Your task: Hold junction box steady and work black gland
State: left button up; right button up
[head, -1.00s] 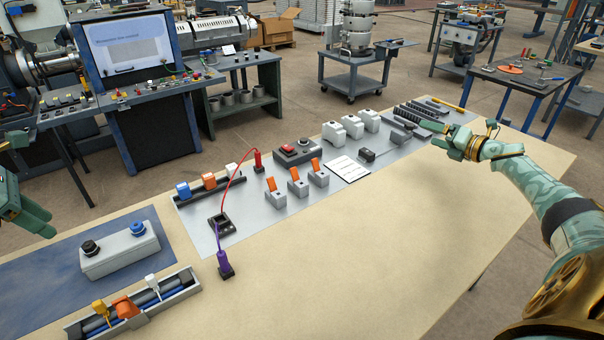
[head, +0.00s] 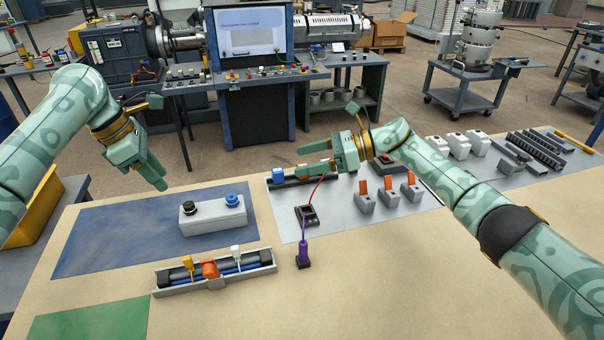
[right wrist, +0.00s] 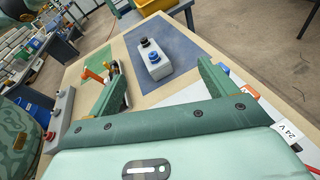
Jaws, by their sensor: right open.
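The junction box (head: 213,218) is a light grey block on the blue mat. A black gland (head: 188,208) stands at its left end and a blue gland (head: 231,200) at its right end. My right gripper (head: 300,160) is open and empty above the grey panel, to the right of the box and apart from it. In the right wrist view the box (right wrist: 157,68) shows beyond and between my spread fingers, with its black gland (right wrist: 146,42) at the far end. My left gripper (head: 160,181) hangs left of the box, apart from it; its finger gap is unclear.
A grey tray (head: 165,290) with cables and yellow, orange and white clips lies in front of the box. Orange-lever switches (head: 388,190) line the panel. The blue mat (head: 110,235) is clear left of the box.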

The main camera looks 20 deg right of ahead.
aim_at(238, 199)
jog(key=a+f+n, duration=0.1)
jog(key=a+f, duration=0.1)
jog(key=a, duration=0.3)
jog(key=a+f+n+g, duration=0.1)
jog(key=a+f, duration=0.2)
jog(key=a, duration=0.2)
jog(key=w+a+f+h, duration=0.1)
jog(key=a+f, duration=0.2)
jog(key=a, duration=0.3)
jog(key=shift+f+n, duration=0.25)
jog(key=shift+n, duration=0.15)
jog(key=shift+a+f, duration=0.25)
jog(key=shift+a, duration=0.25)
jog(key=shift+c, duration=0.2)
pick_arm(q)
jog(key=shift+o, duration=0.4)
pick_arm(e)
jog(key=c, duration=1.2)
